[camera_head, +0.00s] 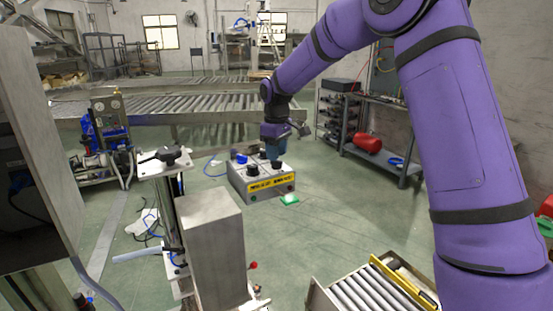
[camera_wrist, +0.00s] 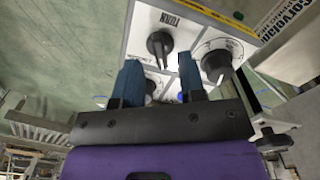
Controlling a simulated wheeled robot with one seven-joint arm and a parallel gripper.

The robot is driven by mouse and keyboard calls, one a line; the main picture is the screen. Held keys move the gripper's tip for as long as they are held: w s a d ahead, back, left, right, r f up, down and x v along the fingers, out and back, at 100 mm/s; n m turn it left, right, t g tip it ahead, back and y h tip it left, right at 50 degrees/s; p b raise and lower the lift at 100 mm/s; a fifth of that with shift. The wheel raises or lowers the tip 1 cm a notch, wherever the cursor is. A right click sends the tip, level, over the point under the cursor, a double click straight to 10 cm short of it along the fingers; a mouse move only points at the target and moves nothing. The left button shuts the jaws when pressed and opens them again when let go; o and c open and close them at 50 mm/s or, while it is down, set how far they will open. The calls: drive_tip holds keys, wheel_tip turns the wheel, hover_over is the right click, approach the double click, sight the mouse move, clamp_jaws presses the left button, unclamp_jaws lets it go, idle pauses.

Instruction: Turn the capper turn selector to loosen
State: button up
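The capper control box (camera_head: 236,180) is a pale box with a yellow label strip on its front, standing beyond the grey metal post in the head view. In the wrist view, the turn selector (camera_wrist: 159,46) is a black knob with a pointer, beside an upside-down "TURN" label (camera_wrist: 183,17) on the white panel. My gripper (camera_wrist: 160,62) is open, its two blue fingers apart and nothing clearly held between them. The selector appears just beyond the fingertips, between their lines; contact cannot be told. In the head view my gripper (camera_head: 275,150) is over the box's top and hides part of it.
Another black dial (camera_wrist: 216,64) is right of the selector in the wrist view, close to the right finger. A grey metal post (camera_head: 215,245) stands in front of the box. A roller conveyor (camera_head: 365,293) lies at lower right. Green floor is open right of the box.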

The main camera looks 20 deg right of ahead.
drive_tip(key=shift+f, duration=1.2)
drive_tip(key=shift+c, duration=0.4)
clamp_jaws()
drive_tip(key=shift+m, duration=0.3)
drive_tip(key=m, duration=1.1)
drive_tip(key=shift+m, duration=0.3)
